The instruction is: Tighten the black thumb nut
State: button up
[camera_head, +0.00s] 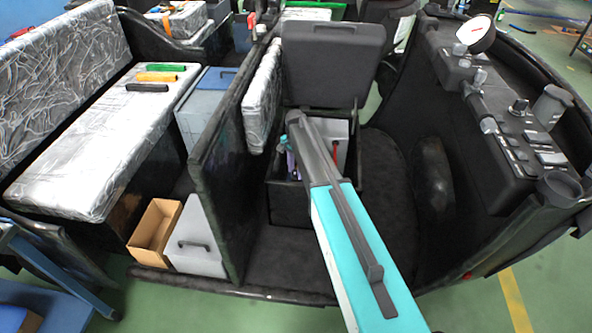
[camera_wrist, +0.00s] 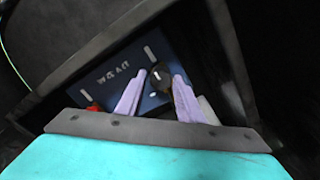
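My gripper (camera_wrist: 160,76) shows two lavender fingers in the wrist view, spread apart over a dark blue panel (camera_wrist: 122,74) with white lettering inside a dark box. A small dark round piece with a bright spot (camera_wrist: 157,77), possibly the black thumb nut, shows between the fingertips. Contact with it cannot be made out. In the head view my arm reaches down into the open black box (camera_head: 288,205) below the raised seat lid. The lavender fingers (camera_head: 291,164) are partly hidden there, and the nut cannot be seen.
A red piece (camera_wrist: 94,107) lies left of the fingers in the wrist view. The box walls stand close around my gripper. The raised lid (camera_head: 331,62) stands behind the box, a partition (camera_head: 220,165) to its left and the dashboard (camera_head: 500,130) to the right.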

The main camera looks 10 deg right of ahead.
aim_at(296, 171)
notch_tip(296, 171, up, 14)
jog(key=b, duration=0.1)
dwell(0.7)
jog(key=shift+s+f, duration=0.1)
jog(key=shift+f, duration=0.05)
dwell(0.4)
